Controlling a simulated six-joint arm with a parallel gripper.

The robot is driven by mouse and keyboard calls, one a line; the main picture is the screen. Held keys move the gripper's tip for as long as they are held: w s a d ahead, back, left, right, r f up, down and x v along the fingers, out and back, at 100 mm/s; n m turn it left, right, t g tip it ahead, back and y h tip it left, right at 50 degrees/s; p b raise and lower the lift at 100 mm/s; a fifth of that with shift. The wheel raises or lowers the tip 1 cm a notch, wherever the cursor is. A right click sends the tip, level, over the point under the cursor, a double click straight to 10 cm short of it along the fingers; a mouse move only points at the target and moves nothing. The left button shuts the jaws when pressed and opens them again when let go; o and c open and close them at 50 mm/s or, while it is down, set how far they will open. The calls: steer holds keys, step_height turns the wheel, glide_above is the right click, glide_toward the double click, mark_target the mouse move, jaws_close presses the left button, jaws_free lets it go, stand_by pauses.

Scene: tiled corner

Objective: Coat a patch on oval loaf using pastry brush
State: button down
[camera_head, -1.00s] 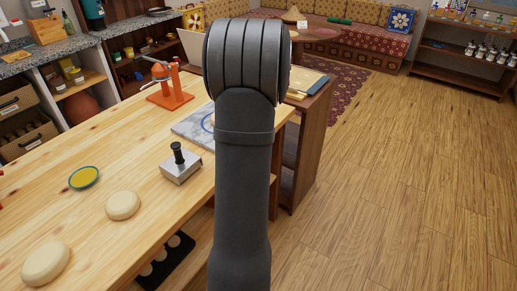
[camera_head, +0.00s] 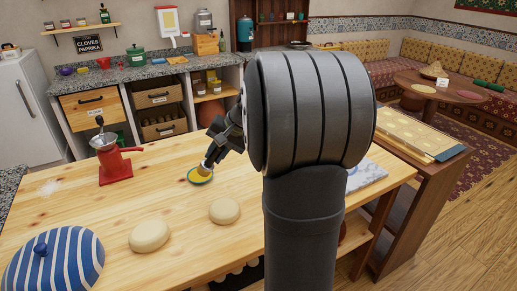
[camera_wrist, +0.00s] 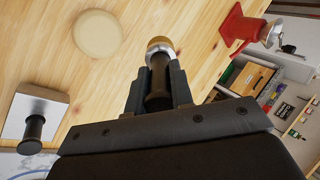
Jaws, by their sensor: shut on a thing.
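My gripper (camera_head: 222,140) is shut on the dark handle of the pastry brush (camera_wrist: 158,85). A pale, slightly elongated loaf (camera_head: 150,236), seemingly the oval one, lies front left of the gripper. A rounder pale loaf (camera_head: 224,211) lies nearer the dish, and a loaf shows in the wrist view (camera_wrist: 97,34). No coated patch shows on either loaf.
A striped blue dome (camera_head: 55,262) stands at front left and a red grinder (camera_head: 115,165) at back left. A metal block with a black knob (camera_wrist: 36,112) shows in the wrist view. Bare wood lies between the grinder and loaves.

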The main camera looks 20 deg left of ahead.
steer(key=s+a+r, duration=0.2)
steer(key=s+a, duration=0.7)
steer(key=s, duration=0.5)
steer(key=shift+g, duration=0.4)
steer(key=shift+a+f, duration=0.15)
steer(key=shift+f, duration=2.45)
steer(key=shift+r, duration=0.1)
